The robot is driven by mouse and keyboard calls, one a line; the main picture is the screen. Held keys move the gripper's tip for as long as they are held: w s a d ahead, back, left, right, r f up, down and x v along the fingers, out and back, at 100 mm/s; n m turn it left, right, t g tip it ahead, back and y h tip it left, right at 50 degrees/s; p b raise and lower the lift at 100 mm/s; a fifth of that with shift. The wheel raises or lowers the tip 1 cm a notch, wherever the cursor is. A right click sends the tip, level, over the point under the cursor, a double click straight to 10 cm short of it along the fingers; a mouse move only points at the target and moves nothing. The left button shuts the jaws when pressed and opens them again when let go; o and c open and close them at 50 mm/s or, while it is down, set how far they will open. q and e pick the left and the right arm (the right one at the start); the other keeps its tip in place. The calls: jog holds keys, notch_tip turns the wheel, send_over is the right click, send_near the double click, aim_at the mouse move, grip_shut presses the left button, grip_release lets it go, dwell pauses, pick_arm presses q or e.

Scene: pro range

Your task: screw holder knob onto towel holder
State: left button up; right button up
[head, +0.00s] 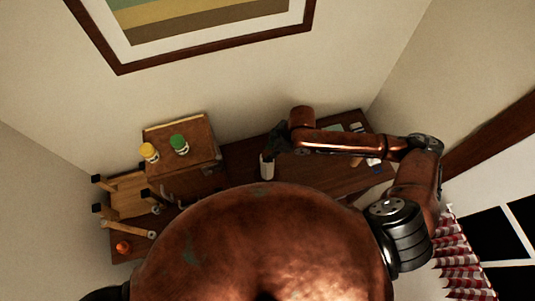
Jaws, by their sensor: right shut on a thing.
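My right gripper (269,154) is dark and reaches in from the right, pointing down over the back of the dark wooden desk. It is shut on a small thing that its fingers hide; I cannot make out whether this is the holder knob. My left gripper is not in view.
A wooden cabinet (183,147) stands on the desk (325,179), with a yellow-topped jar (148,152) and a green-topped jar (179,144) on it. A wooden rack (127,195) and an orange object (123,246) are at left. Small items lie under my right arm.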

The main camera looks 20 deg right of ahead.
jog(key=shift+m, duration=0.5)
jog(key=o, duration=1.2)
jog(key=shift+o, duration=0.2)
jog(key=n, duration=0.2)
jog(key=n+g, duration=0.1)
jog(key=shift+w+n, duration=0.25)
jog(key=shift+n, duration=0.15)
jog(key=shift+s+n+g, duration=0.1)
jog(key=shift+n+g, duration=0.4)
jog(key=shift+n, duration=0.6)
jog(key=shift+c, duration=0.3)
